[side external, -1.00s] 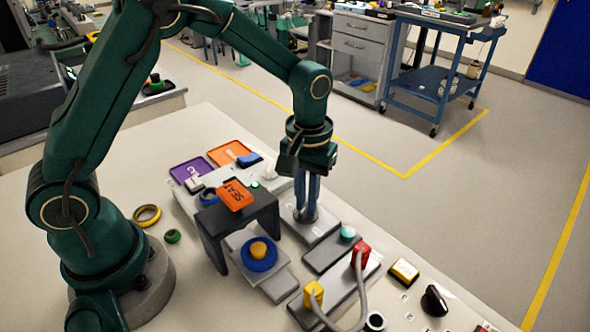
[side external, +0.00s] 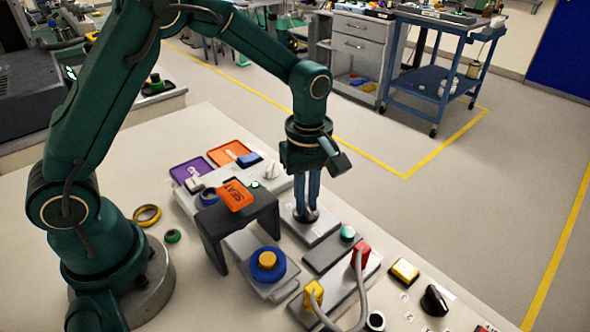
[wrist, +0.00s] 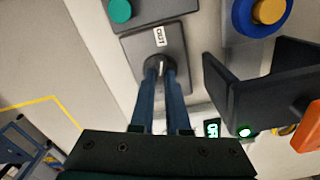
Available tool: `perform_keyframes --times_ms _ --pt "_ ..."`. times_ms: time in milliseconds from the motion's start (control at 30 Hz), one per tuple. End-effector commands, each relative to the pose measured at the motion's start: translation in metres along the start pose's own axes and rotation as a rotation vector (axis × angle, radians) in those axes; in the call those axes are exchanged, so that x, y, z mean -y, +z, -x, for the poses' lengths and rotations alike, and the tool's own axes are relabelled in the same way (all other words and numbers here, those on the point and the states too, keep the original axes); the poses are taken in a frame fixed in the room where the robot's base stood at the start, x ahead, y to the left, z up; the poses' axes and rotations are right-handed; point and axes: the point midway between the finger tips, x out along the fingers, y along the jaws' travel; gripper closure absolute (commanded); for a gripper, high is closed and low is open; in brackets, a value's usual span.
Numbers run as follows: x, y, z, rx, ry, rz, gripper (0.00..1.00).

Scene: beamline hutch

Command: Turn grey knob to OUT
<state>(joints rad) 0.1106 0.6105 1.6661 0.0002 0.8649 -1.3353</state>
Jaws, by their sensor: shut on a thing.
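The grey knob (wrist: 158,67) is dark and round and sits on a grey plate (wrist: 179,50). It also shows in the side view (side external: 306,215). A white OUT label (wrist: 160,37) lies on the plate just beyond the knob. A small pale mark shows on the knob between the fingers and appears to point roughly toward OUT; its exact angle is hard to tell. My gripper (wrist: 160,76) points down and is shut on the knob, with one blue finger on each side. The fingers hide part of the knob and plate; no other position label is readable there.
A dark bridge-like stand (side external: 241,211) with an orange block on it stands close to the knob. A teal button (side external: 348,233), a blue disc with a yellow cap (side external: 268,262) and a cable with red and yellow plugs (side external: 360,254) are nearby.

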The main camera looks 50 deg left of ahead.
Motion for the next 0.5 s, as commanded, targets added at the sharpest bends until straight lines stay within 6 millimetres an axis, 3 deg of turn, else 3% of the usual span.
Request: perform_keyframes --times_ms 500 --pt "0.0004 0.0005 0.0011 0.001 -0.001 0.102 1.00"
